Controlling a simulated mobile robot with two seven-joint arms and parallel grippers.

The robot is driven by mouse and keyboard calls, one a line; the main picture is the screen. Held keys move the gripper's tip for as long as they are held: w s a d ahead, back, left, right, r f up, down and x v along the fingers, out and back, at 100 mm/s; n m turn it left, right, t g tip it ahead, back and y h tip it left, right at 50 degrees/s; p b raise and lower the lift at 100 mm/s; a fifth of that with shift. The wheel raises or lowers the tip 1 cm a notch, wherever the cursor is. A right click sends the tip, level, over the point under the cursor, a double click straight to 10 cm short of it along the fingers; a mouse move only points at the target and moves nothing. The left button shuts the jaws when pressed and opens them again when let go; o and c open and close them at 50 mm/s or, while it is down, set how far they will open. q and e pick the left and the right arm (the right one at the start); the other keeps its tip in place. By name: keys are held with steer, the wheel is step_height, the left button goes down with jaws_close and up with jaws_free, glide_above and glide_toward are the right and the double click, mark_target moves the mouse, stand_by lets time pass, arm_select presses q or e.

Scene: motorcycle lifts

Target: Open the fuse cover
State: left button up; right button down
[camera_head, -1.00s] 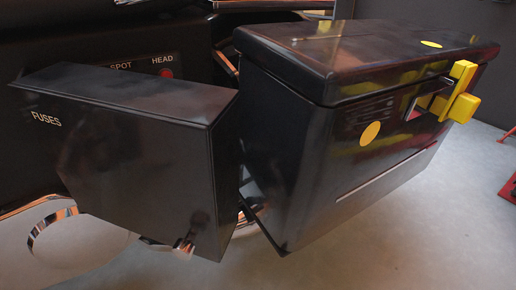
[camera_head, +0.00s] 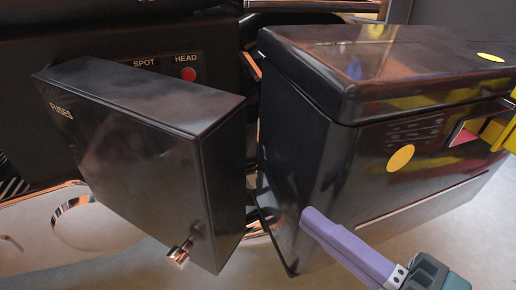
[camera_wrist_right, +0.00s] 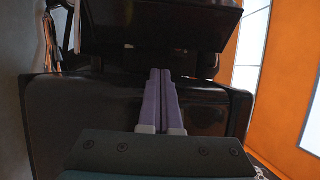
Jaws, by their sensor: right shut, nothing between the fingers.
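The fuse cover (camera_head: 150,150) is a glossy black box marked FUSES on its left face, in the left half of the head view. It looks closed. A small shiny knob (camera_head: 178,254) sticks out low on its front. My right gripper (camera_head: 312,222) has purple fingers and comes in from the lower right. Its fingers are shut and empty, to the right of the knob, in front of the larger black case. In the right wrist view the fingers (camera_wrist_right: 160,75) lie side by side before dark surfaces; I cannot tell which part is which there. My left gripper is not in view.
A larger black lidded case (camera_head: 330,165) stands right of the fuse cover, with a narrow gap between them. A yellow latch (camera_head: 497,132) is at its right. A red HEAD button (camera_head: 188,74) sits on the panel behind. Open floor shows below.

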steer(key=f+b+x, duration=0.1)
steer(key=b+x, duration=0.1)
steer(key=x, duration=0.7)
steer(key=shift+r+b, duration=0.35)
steer(key=shift+r, duration=0.1)
steer(key=shift+s, duration=0.1)
